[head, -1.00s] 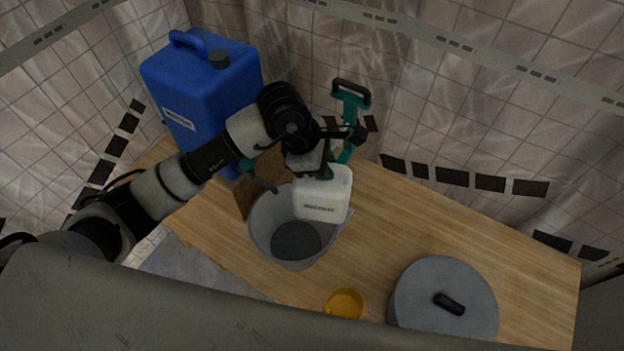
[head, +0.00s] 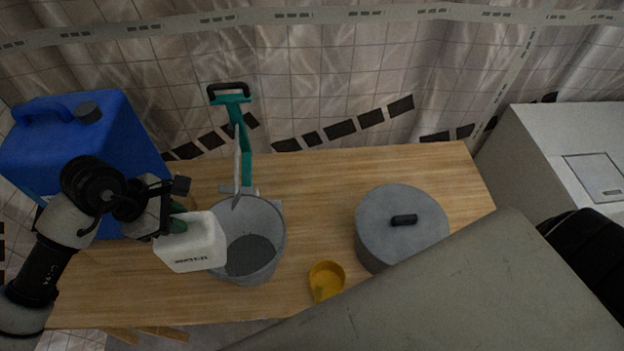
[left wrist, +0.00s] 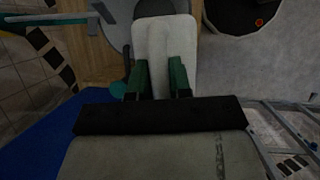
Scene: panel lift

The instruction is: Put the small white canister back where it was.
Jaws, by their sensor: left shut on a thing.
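The small white canister (head: 191,245) is held in the air by my left gripper (head: 176,222), to the left of a grey bucket and partly over its left rim in the head view. In the left wrist view the canister (left wrist: 165,40) sits between the two green fingers of the gripper (left wrist: 161,78). The canister has dark lettering on its side. The table surface directly under it is partly hidden. My right gripper does not show.
The grey bucket (head: 276,222) holds dark contents. A teal-handled tool (head: 246,150) stands behind it. A big blue jug (head: 120,140) is at left. A yellow cup (head: 327,277) and a grey lidded pot (head: 390,232) stand right. The wooden table (head: 310,180) is clear behind the cup.

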